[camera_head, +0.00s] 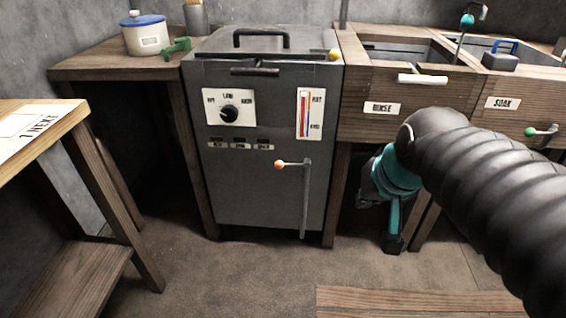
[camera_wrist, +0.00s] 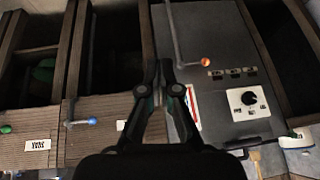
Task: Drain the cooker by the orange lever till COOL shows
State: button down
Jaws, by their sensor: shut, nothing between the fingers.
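The grey cooker (camera_head: 268,197) stands in the middle of the head view, its lid closed. The orange-knobbed lever (camera_head: 279,164) sticks out left from a vertical pipe (camera_head: 305,200) on its front. In the wrist view, which is upside down, the orange knob (camera_wrist: 207,61) lies right of my gripper (camera_wrist: 164,66). My gripper is shut, empty and apart from the lever. The gauge (camera_head: 309,113) shows a tall red column beside a HOT label at the top; its lower label is too small to read surely. The small indicator windows (camera_head: 239,146) look dark.
A dial (camera_head: 229,112) sits above the windows. RINSE (camera_head: 382,108) and SOAK (camera_head: 503,103) basins stand right of the cooker. A blue-lidded pot (camera_head: 143,36) is on the left bench. A wooden table (camera_head: 40,125) stands at front left. The floor before the cooker is clear.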

aim_at(280, 163)
jog(key=w+a+f+b, duration=0.1)
jog(key=w+a, duration=0.3)
jog(key=w, duration=0.3)
jog(key=w+a+f+y+b, duration=0.1)
jog(key=w+a, duration=0.3)
jog(key=w, duration=0.4)
jog(key=w+a+f+m+y, duration=0.1)
jog(key=w+a, duration=0.3)
jog(key=w, duration=0.3)
jog(key=shift+w+b, duration=0.3)
jog(key=shift+b, duration=0.1)
jog(key=shift+a+f, duration=0.15)
jog(key=shift+f, duration=0.05)
jog(key=b+x, duration=0.1)
jog(key=x, duration=1.2)
jog(key=shift+w+a+f, duration=0.2)
jog(key=shift+w+a, duration=0.1)
jog(key=shift+w, duration=0.05)
jog(key=shift+a, duration=0.15)
jog(key=shift+p, duration=0.35)
